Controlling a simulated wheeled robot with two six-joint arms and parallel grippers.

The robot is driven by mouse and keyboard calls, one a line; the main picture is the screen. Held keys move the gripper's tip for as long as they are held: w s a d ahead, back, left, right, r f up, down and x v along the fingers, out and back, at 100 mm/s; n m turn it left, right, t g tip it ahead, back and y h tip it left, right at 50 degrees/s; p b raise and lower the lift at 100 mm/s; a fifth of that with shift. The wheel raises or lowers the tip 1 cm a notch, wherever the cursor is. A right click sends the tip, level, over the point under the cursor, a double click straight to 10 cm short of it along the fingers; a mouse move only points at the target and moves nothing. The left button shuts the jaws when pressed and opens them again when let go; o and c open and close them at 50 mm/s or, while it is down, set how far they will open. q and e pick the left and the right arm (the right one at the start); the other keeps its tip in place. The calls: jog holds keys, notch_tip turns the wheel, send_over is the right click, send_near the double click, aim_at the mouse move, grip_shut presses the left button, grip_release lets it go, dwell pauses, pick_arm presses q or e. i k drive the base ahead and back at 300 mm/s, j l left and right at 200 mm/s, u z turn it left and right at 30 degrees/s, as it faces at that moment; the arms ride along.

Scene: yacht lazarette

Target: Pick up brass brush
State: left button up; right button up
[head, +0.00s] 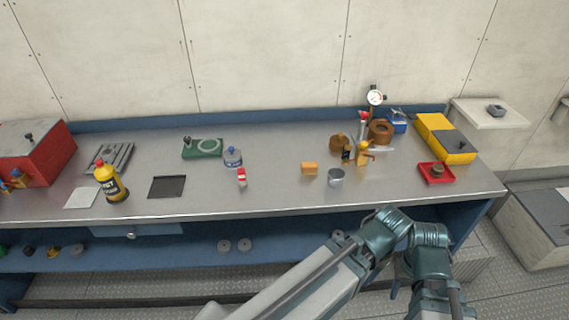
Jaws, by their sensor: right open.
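I cannot pick out the brass brush for certain at this size. A small yellow-orange item (365,155) stands in the cluster at the right of the grey workbench (270,190), and a brown, brass-coloured round item (340,142) is just left of it. My right gripper (440,298) is at the bottom right, in front of the bench and below its top, apart from everything on it. It is open, with nothing seen in it; its fingertips are hard to make out. My left gripper is not in view.
An orange block (309,168) and a grey metal cup (336,177) sit near the bench's front. A red tray (437,173) and a yellow box (445,138) are at the right, a yellow bottle (110,181) and red toolbox (37,152) at the left. The front edge between is mostly clear.

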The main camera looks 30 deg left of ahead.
aim_at(309, 168)
jog(key=u, duration=0.9)
